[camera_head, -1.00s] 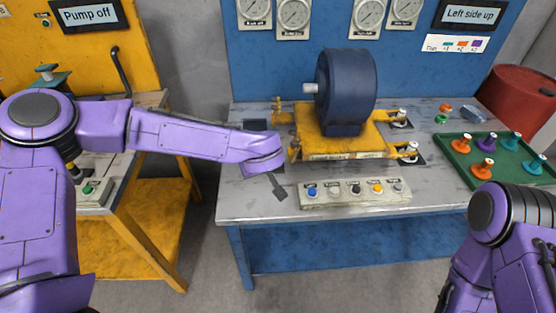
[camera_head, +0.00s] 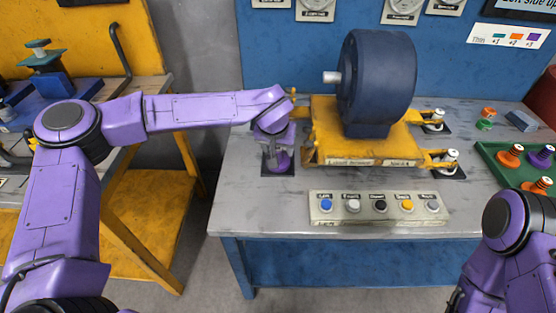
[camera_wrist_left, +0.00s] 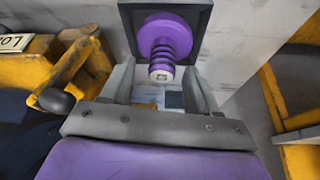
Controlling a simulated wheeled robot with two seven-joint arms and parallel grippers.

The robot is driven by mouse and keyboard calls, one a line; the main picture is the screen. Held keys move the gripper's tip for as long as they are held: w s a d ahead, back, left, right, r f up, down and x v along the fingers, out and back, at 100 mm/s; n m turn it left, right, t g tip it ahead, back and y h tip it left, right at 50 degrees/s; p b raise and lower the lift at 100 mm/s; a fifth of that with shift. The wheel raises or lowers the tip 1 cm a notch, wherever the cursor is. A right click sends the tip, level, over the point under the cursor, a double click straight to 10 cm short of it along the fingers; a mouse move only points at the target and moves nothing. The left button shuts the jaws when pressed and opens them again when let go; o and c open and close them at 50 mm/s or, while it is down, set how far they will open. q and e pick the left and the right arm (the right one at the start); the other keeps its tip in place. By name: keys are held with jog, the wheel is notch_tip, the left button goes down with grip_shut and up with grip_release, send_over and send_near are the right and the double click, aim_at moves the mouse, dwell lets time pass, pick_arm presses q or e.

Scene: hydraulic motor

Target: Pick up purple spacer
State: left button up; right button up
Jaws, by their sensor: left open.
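A purple spacer (camera_head: 284,160) with a wide round base stands on a dark square pad (camera_head: 270,172) at the left end of the grey table, beside the yellow motor base. My left gripper (camera_head: 275,158) points down at it and partly hides it. In the left wrist view the spacer (camera_wrist_left: 166,38) is on its pad (camera_wrist_left: 200,12), with its pale tip between the two open fingers (camera_wrist_left: 160,78). The fingers do not appear closed on it. Another purple spacer (camera_head: 541,157) stands in the green tray at the right. My right gripper is outside the frame.
The blue motor (camera_head: 376,84) on its yellow base (camera_head: 325,140) stands close right of the left gripper. A button box (camera_head: 380,208) lies at the table's front. The green tray (camera_head: 490,152) also holds orange spacers (camera_head: 511,154). My right arm is at lower right.

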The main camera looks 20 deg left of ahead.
pick_arm(q)
jog(key=shift+x, duration=0.75)
jog(key=shift+r, duration=0.1)
grip_shut()
jog(key=shift+r, duration=0.1)
jog(key=shift+r, duration=0.3)
notch_tip(320, 180, up, 3)
jog(key=shift+s+d+r, duration=0.1)
jog(key=shift+d, duration=0.05)
jog(key=s+d+r+p, duration=0.1)
jog(key=s+d+r, duration=0.8)
jog(key=shift+s+d, duration=0.3)
jog(key=shift+d, duration=0.05)
